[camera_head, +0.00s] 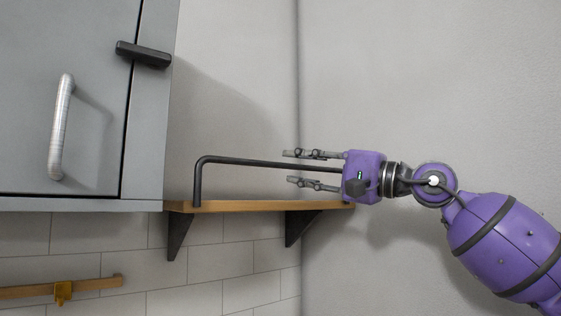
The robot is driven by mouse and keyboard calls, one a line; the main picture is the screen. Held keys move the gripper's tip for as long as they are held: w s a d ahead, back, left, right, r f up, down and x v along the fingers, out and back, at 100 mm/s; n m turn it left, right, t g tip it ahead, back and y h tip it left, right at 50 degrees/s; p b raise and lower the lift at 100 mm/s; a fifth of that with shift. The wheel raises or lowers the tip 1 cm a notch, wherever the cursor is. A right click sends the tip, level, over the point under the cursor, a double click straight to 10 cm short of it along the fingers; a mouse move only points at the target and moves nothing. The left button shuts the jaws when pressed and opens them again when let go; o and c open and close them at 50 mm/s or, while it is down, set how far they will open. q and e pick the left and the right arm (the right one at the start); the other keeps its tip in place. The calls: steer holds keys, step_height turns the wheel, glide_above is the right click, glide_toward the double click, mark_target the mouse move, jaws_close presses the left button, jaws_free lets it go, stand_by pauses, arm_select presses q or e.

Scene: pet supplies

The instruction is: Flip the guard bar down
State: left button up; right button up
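The guard bar (240,161) is a thin black rod. It stands raised above the front of a wooden shelf (240,206), bent down to the shelf at its left end. My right gripper (291,168) comes in from the right with its fingers pointing left. Its two fingers are apart, one above and one below the right part of the bar, and the bar runs between them. I see no finger pressed on the bar. The bar's right end is hidden behind the gripper's purple body. My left gripper is not in view.
A grey cabinet (60,100) with a silver handle (61,127) and a black latch (143,54) stands left of the shelf. Black brackets (178,233) hold the shelf on the wall. The shelf top looks empty.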

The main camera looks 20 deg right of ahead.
mark_target(283, 166)
steer(key=p+x, duration=0.1)
steer(key=x, duration=0.4)
steer(key=shift+w+r, duration=0.1)
steer(key=shift+w, duration=0.05)
jaws_close()
